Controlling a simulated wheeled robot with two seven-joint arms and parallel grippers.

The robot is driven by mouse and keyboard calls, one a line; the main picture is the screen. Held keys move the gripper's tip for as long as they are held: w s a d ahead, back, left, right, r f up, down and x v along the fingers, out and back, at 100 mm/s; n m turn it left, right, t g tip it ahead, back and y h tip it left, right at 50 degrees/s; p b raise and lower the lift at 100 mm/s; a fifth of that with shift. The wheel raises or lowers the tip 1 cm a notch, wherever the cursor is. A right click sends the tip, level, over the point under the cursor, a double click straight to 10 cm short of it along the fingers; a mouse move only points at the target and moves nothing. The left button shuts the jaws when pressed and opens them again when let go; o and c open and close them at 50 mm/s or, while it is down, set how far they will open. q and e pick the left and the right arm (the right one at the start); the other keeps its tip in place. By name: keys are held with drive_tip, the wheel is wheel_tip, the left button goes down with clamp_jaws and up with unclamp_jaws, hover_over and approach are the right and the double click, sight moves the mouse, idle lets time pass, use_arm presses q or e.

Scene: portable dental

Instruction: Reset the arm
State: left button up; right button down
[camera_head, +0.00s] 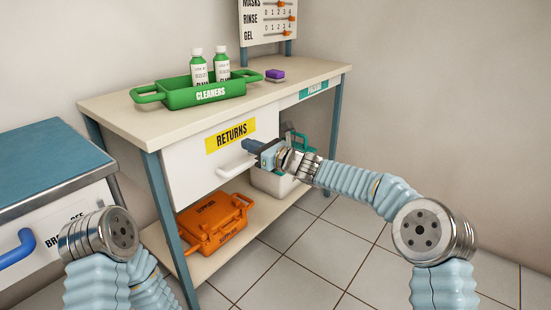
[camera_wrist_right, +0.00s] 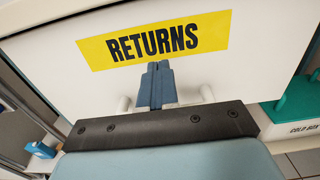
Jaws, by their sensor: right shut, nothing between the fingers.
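My right gripper (camera_head: 250,145) is in front of the white RETURNS drawer (camera_head: 185,165), close to its yellow label (camera_head: 231,135) and above the white bar handle (camera_head: 236,168). In the right wrist view its two blue fingers (camera_wrist_right: 156,85) are together with nothing between them, pointing at the drawer front just under the label (camera_wrist_right: 155,40). The handle's two ends (camera_wrist_right: 123,104) show on either side of the fingers; its middle is hidden. I cannot tell whether the fingertips touch the drawer. My left arm shows at the lower left of the head view, but its gripper does not.
A green CLEANERS tray (camera_head: 150,96) with two bottles and a purple sponge (camera_head: 275,75) are on the table top (camera_head: 130,112). An orange case (camera_head: 213,225) and a white-and-teal cold box (camera_head: 272,183) are on the lower shelf. A blue-topped cabinet (camera_head: 45,160) stands left. Floor at right is clear.

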drive_tip(key=b+v, duration=0.2)
drive_tip(key=v, duration=0.7)
drive_tip(key=s+d+f+n+g+h+p, duration=0.1)
drive_tip(key=s+d+f+n+g+h, duration=0.3)
drive_tip(key=f, duration=0.6)
drive_tip(key=s+f+n+h+p, duration=0.15)
drive_tip(key=s+f, duration=0.35)
drive_tip(key=f, duration=0.5)
drive_tip(key=s+d+f+n+g+h+p, duration=0.1)
drive_tip(key=s+d+f+n+g+h, duration=0.25)
drive_tip(key=f, duration=0.65)
drive_tip(key=s+d+f+n+p, duration=0.1)
drive_tip(key=s+d+f+n, duration=0.1)
drive_tip(key=s, duration=0.6)
drive_tip(key=s+d+f+n+g+h+p, duration=0.1)
drive_tip(key=s+d+f+n, duration=0.1)
drive_tip(key=s+f+n, duration=0.3)
drive_tip(key=s+d+f+n+g+p, duration=0.1)
drive_tip(key=s+d+f+n+p, duration=0.1)
drive_tip(key=s+n, duration=0.5)
drive_tip(key=s+d+f, duration=0.1)
drive_tip(key=s+f, duration=0.1)
drive_tip(key=s, duration=0.2)
drive_tip(key=shift+s+h, duration=0.3)
drive_tip(key=shift+d, duration=0.1)
